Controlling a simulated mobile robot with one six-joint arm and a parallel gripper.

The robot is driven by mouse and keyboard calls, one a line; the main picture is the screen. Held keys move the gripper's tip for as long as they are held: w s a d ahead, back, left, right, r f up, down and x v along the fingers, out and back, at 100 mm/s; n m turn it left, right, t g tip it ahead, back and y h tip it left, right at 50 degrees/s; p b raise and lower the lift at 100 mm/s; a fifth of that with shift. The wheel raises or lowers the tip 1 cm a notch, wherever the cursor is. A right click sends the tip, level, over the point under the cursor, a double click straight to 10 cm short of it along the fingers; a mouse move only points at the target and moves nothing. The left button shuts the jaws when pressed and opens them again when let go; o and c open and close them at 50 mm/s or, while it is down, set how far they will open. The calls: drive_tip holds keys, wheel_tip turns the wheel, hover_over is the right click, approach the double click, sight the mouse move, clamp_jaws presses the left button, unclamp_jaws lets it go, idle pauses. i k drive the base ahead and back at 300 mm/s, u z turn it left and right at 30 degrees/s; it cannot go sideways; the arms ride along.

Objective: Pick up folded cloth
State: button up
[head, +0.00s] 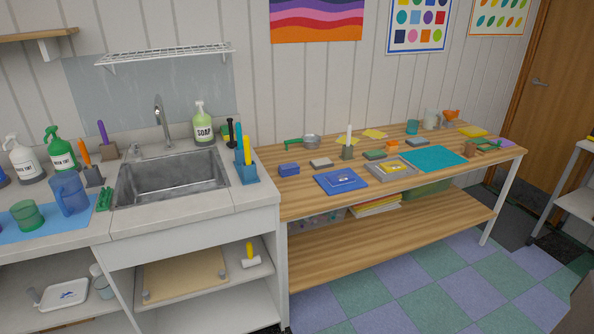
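No single item is plainly the folded cloth. A flat blue piece (326,186) with a smaller blue layer and a small pale mark on top lies near the front left of the wooden table (290,208); it may be a folded cloth or a tray. A flat teal sheet (433,158) lies farther right, near the middle of the tabletop. A small yellow flat piece (472,131) lies at the far right end. My gripper is not in this view.
A grey sink (172,181) with a green soap bottle (202,125) is left of the table. A blue holder (247,174) stands at the counter's right edge. A grey tray (391,172) lies between the blue piece and the teal sheet. The checkered floor (420,290) in front is clear.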

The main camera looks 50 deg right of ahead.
sight(290, 169)
drive_tip(key=z, duration=4.45)
drive_tip(key=i, duration=0.1)
drive_tip(key=u, duration=2.9)
drive_tip(key=i, duration=0.6)
drive_tip(key=z, duration=0.1)
drive_tip(key=k, duration=0.6)
drive_tip(key=u, duration=0.05)
